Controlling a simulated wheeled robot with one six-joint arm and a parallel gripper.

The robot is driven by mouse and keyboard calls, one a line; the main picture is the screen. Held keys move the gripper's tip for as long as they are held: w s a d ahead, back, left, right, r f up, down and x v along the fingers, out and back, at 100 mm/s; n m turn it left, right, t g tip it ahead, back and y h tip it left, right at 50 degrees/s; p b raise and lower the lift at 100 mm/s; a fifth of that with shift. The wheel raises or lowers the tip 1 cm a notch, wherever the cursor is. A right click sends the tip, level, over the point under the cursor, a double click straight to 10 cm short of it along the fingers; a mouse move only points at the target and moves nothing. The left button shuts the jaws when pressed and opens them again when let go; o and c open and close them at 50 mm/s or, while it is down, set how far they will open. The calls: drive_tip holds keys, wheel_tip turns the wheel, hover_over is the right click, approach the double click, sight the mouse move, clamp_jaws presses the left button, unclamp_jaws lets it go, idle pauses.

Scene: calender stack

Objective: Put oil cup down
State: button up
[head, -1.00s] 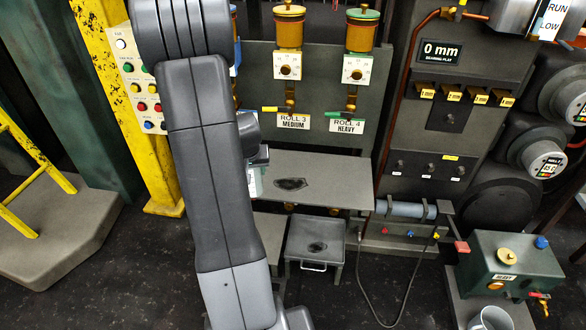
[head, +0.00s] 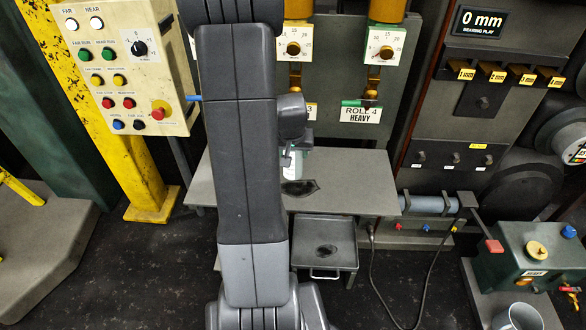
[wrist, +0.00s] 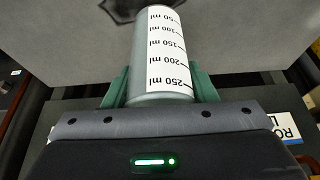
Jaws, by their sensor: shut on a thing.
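The oil cup (wrist: 165,50) is a clear-grey cylinder with a white millilitre scale. My gripper (wrist: 160,84) is shut on it, with one green finger on each side. In the head view, part of the cup (head: 295,166) shows beside my arm, which hides most of the gripper. The cup is over the grey shelf (head: 350,200), close to a dark oil stain (head: 299,187). I cannot tell whether its base touches the shelf.
A lower tray (head: 336,258) with a dark patch stands under the shelf. A button panel (head: 125,70) is at the left. Dosing valves with the ROLL 4 HEAVY label (head: 360,115) hang above the shelf. The shelf's right part is clear.

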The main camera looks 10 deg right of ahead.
sight(293, 164)
drive_tip(key=shift+f+b, duration=0.55)
drive_tip(key=shift+f, duration=1.95)
drive_tip(key=shift+f, duration=0.1)
drive_tip(key=o, duration=0.5)
drive_tip(key=shift+f, duration=0.1)
drive_tip(key=o, duration=0.5)
